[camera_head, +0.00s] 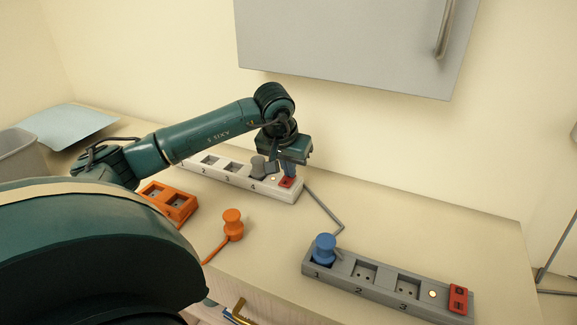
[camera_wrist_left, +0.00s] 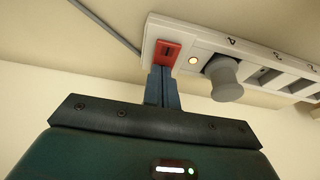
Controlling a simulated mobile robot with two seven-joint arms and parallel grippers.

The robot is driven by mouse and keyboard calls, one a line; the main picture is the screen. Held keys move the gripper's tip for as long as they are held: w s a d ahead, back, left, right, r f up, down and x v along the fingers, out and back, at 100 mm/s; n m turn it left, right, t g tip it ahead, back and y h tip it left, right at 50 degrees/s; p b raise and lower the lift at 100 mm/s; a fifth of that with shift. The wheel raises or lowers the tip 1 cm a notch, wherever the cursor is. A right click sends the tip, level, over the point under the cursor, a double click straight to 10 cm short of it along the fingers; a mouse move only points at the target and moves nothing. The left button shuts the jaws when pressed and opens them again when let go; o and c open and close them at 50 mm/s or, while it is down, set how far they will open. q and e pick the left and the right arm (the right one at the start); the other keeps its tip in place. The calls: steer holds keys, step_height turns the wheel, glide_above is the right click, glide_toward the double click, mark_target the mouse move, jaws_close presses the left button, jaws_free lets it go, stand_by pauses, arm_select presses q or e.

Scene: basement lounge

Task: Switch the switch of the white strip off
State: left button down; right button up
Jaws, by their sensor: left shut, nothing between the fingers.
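The white strip (camera_head: 243,180) lies near the wall on the counter, with numbered sockets and a grey plug (camera_head: 258,166) in one of them. Its red switch (camera_head: 287,182) is at the right end; the wrist view shows the switch (camera_wrist_left: 167,52) and a lit round lamp (camera_wrist_left: 193,60) beside it. My left gripper (camera_head: 289,172) points down over the switch. In the wrist view its shut, empty fingertips (camera_wrist_left: 161,72) are at the edge of the switch and overlap it slightly; I cannot tell whether they press it. My right gripper is in neither view.
A grey strip (camera_head: 382,291) with a blue plug (camera_head: 325,247) and red switch lies at the front right. An orange strip (camera_head: 172,203) and a loose orange plug (camera_head: 233,224) lie front left. A grey cabinet (camera_head: 345,40) hangs above.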

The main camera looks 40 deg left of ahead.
mark_target(285, 184)
arm_select(q)
steer(key=shift+f, duration=0.1)
steer(key=shift+s+f, duration=0.1)
steer(key=shift+s, duration=0.05)
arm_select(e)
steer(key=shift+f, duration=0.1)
arm_select(q)
steer(key=shift+s+d, duration=0.2)
steer(key=shift+s, duration=0.45)
